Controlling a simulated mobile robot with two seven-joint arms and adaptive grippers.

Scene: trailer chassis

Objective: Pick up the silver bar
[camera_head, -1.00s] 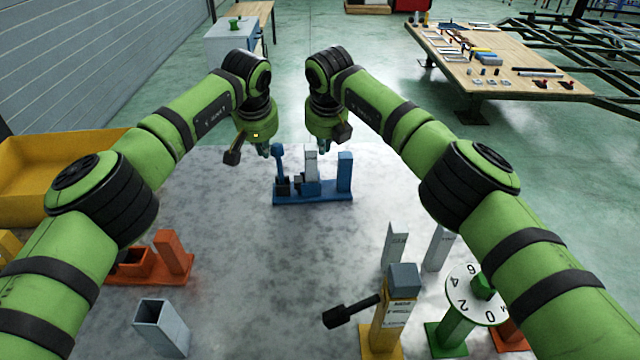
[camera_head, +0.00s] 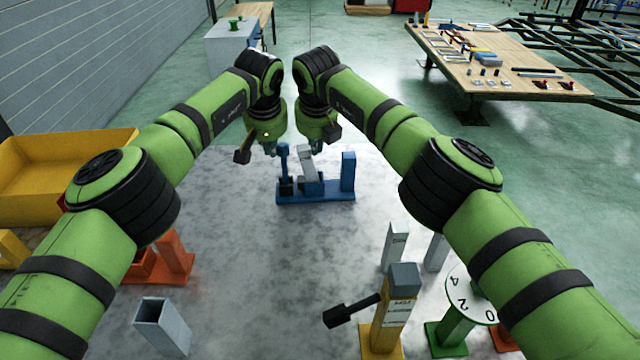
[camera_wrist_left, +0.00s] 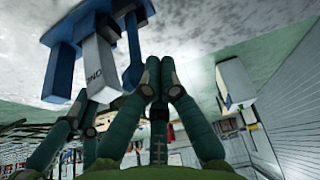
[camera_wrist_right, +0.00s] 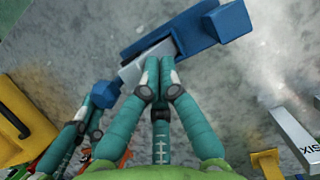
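The silver bar (camera_head: 306,161) stands in the blue fixture (camera_head: 325,190), its top tilted left in the head view. Lettering shows on the bar (camera_wrist_left: 96,60) in the left wrist view. My right gripper (camera_head: 316,149) looks shut, with its fingertips right at the bar's upper part. In the right wrist view the fingertips (camera_wrist_right: 159,62) partly cover the bar (camera_wrist_right: 132,72); a grip on it is not visible. My left gripper (camera_head: 270,150) is beside the blue lever (camera_head: 284,162); its fingertips (camera_wrist_left: 159,68) look together and empty in the left wrist view.
A blue post (camera_head: 348,172) stands at the fixture's right end. An orange fixture (camera_head: 172,258), a grey box (camera_head: 162,326), a yellow stand (camera_head: 385,335) with a black handle (camera_head: 350,311) and a numbered dial (camera_head: 466,297) are nearer. The table's middle is bare.

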